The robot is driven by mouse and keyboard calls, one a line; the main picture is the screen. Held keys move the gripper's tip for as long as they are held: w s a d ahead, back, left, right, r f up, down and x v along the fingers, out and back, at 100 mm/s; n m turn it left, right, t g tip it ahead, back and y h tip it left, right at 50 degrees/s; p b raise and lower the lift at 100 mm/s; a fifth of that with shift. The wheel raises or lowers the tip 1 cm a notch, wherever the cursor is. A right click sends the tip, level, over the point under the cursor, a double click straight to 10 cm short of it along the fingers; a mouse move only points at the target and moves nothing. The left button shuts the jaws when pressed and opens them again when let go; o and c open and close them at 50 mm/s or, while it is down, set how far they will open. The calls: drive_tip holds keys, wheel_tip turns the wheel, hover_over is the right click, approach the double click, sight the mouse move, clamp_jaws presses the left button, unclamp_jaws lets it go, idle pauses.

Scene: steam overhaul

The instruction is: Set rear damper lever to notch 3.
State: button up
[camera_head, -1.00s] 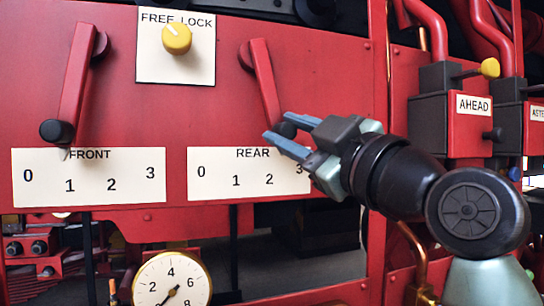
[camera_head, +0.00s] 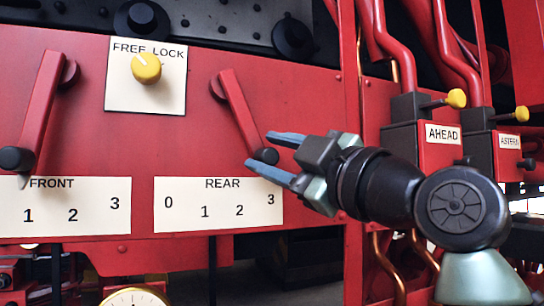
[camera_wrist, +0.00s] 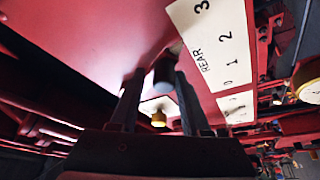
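The rear damper lever (camera_head: 240,112) is a red arm with a dark knob (camera_head: 267,155), on the red panel above the white REAR plate (camera_head: 180,218) marked 0 to 3. It slants down to the right, its knob above and close to the 3. My gripper (camera_head: 259,150) reaches in from the right with its two blue-grey fingers spread on either side of the knob. In the wrist view the knob (camera_wrist: 163,72) shows between the dark fingers. A narrow gap shows on the left; contact on the right cannot be told.
The front lever (camera_head: 42,110) hangs down to the left above the FRONT plate (camera_head: 100,218). A yellow FREE/LOCK knob (camera_head: 146,67) sits between the levers. Red AHEAD (camera_head: 440,150) and ASTERN (camera_head: 509,160) boxes and copper pipes stand right of the panel.

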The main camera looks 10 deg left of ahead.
drive_tip(key=shift+o, duration=0.8)
drive_tip(key=shift+w+a+f, duration=0.1)
drive_tip(key=shift+w+a, duration=0.05)
drive_tip(key=b+v, duration=0.5)
drive_tip(key=v, duration=0.8)
wheel_tip(320, 180, down, 4)
drive_tip(key=w+a+m+t+h, duration=0.1)
drive_tip(key=w+m+t+h, duration=0.2)
drive_tip(key=m+t+h, duration=0.45)
drive_tip(key=s+f+m+t+h, duration=0.1)
drive_tip(key=s+m+t+h, duration=0.6)
drive_tip(key=s+m+h, duration=0.2)
drive_tip(key=s+m, duration=0.2)
drive_tip(key=m, duration=0.2)
drive_tip(key=shift+s+d+f+m, duration=0.25)
drive_tip(key=shift+m, duration=0.1)
